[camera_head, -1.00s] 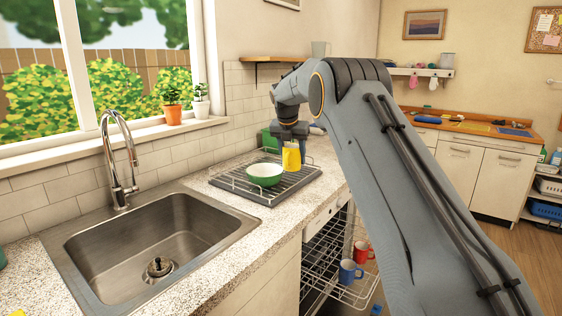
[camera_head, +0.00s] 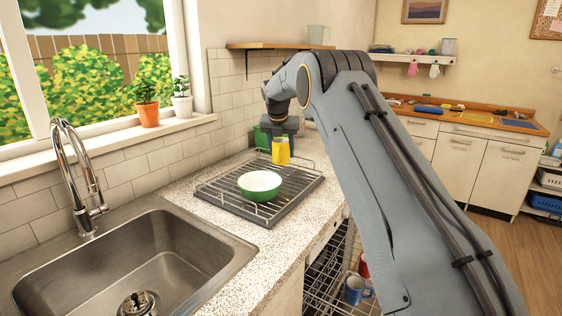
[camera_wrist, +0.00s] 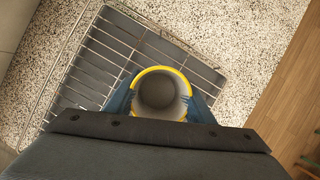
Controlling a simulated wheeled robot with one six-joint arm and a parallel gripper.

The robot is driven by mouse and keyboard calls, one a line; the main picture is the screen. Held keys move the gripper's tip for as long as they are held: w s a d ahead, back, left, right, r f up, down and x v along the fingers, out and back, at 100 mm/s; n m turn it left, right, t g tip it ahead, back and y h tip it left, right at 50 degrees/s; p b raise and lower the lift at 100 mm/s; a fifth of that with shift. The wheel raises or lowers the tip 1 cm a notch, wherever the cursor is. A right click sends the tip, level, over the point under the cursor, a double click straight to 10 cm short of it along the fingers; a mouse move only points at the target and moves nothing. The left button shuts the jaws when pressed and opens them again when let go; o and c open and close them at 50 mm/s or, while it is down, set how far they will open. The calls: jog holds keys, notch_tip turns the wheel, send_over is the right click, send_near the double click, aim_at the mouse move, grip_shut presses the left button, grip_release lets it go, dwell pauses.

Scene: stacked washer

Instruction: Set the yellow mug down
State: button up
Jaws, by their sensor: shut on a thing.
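The yellow mug (camera_head: 281,151) is at the back end of the dish rack, held by my gripper. In the wrist view the mug (camera_wrist: 160,94) shows from above, its yellow rim around a grey empty inside. My gripper (camera_wrist: 160,100) is shut on it, one blue finger on each side. The dish rack (camera_head: 222,201) is a dark tray with wire rails on the counter, and in the wrist view its wires (camera_wrist: 95,60) run beneath and left of the mug. I cannot tell whether the mug's base touches the rack.
A green bowl (camera_head: 260,187) sits on the front of the rack. A green container (camera_head: 262,136) stands behind the mug. The sink (camera_head: 140,255) is at the left. A pulled-out dishwasher rack (camera_head: 322,275) below holds a blue mug (camera_head: 356,290) and a red mug. Speckled counter (camera_wrist: 235,45) is bare beside the rack.

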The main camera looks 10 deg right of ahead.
aim_at(279, 146)
jog(key=shift+f+p, duration=0.6)
jog(key=shift+f, duration=1.7)
jog(key=o, duration=1.3)
jog(key=shift+f, duration=0.15)
jog(key=shift+c, duration=0.2)
jog(key=b+v, duration=0.3)
jog(key=v, duration=0.9)
jog(key=shift+s+a, duration=0.1)
jog(key=shift+s, duration=0.05)
jog(key=s+f+m+g, duration=0.1)
jog(key=s+f+m, duration=0.4)
jog(key=s+m, duration=0.5)
jog(key=s+d+f+m+g+y, duration=0.1)
jog(key=s+f+m, duration=0.5)
jog(key=s, duration=1.7)
jog(key=s+f+m+g, duration=0.1)
jog(key=s+f+m, duration=0.5)
jog(key=s+m, duration=0.9)
jog(key=shift+s+d+y, duration=0.15)
jog(key=shift+s+y, duration=0.15)
jog(key=shift+s, duration=0.5)
